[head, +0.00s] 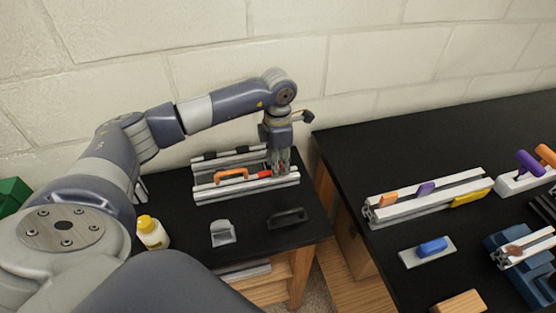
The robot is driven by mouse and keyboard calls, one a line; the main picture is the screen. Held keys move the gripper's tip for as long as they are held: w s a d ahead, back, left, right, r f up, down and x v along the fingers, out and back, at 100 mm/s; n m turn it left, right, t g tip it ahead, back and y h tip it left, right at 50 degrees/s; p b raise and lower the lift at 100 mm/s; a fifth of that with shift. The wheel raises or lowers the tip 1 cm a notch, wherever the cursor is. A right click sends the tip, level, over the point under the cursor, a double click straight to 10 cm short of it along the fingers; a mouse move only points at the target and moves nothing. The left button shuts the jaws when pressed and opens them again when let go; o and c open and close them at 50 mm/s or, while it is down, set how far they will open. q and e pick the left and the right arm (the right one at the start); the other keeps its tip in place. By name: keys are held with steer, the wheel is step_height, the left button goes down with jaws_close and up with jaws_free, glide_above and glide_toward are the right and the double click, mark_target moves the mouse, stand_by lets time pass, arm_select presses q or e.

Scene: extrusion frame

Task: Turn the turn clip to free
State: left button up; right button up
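My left gripper (282,172) points down at the right part of an aluminium extrusion frame (210,193) on the left black table. Its fingers are small and close to the rails, so I cannot tell whether they are open or shut, or touch anything. A small red piece (265,174) lies on the frame just left of the fingers. An orange handle-shaped piece (231,175) sits further left on it. I cannot tell for sure which piece is the turn clip; part of the frame is hidden behind the gripper. My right gripper is not in view.
On the left table stand a yellow-capped bottle (152,232), a grey bracket (222,233) and a black handle (287,217). The right table holds another extrusion (420,206) with coloured clips, a blue piece on a plate (432,246) and a blue vise-like device (520,268). A wall stands behind.

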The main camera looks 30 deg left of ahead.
arm_select(q)
steer(key=c, duration=0.6)
jaws_close()
